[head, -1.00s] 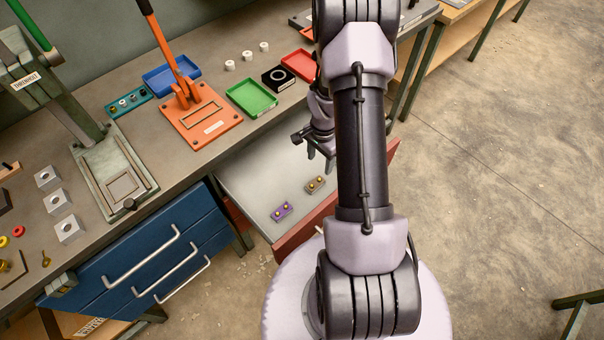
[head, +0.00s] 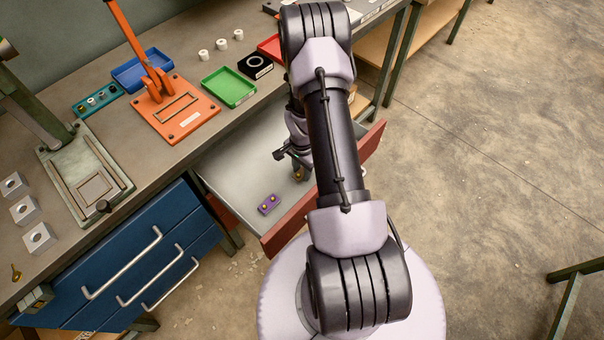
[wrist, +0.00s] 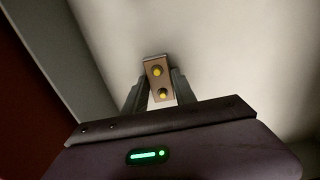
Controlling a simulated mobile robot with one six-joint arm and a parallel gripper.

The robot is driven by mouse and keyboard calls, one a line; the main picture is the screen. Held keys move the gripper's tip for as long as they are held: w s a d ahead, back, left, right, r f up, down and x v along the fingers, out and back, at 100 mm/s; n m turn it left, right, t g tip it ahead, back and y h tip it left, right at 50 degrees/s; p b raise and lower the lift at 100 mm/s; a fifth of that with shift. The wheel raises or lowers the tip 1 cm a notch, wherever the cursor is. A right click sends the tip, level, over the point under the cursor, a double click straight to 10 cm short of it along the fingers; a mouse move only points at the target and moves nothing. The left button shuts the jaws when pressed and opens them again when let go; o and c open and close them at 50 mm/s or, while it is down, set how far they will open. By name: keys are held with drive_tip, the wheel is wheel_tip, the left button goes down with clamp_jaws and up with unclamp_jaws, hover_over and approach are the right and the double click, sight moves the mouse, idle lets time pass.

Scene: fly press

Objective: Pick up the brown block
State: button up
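The brown block (head: 298,174) lies on the floor of the open drawer (head: 232,176), mostly hidden by my gripper in the head view. In the wrist view the brown block (wrist: 159,84), with two yellow knobs on top, sits between the fingertips of my gripper (wrist: 161,88). The fingers stand apart, one on each side of the block, and the block is slightly turned between them. Whether either finger touches it is not clear. In the head view my gripper (head: 299,168) reaches down into the drawer at the block.
A purple block (head: 269,204) with yellow knobs lies to the left in the same drawer. The drawer's red front (head: 290,228) borders it. The bench above holds a green tray (head: 229,87) and an orange press (head: 178,108). Blue closed drawers (head: 150,250) stand to the left.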

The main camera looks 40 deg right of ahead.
clamp_jaws()
drive_tip(key=shift+r, duration=0.1)
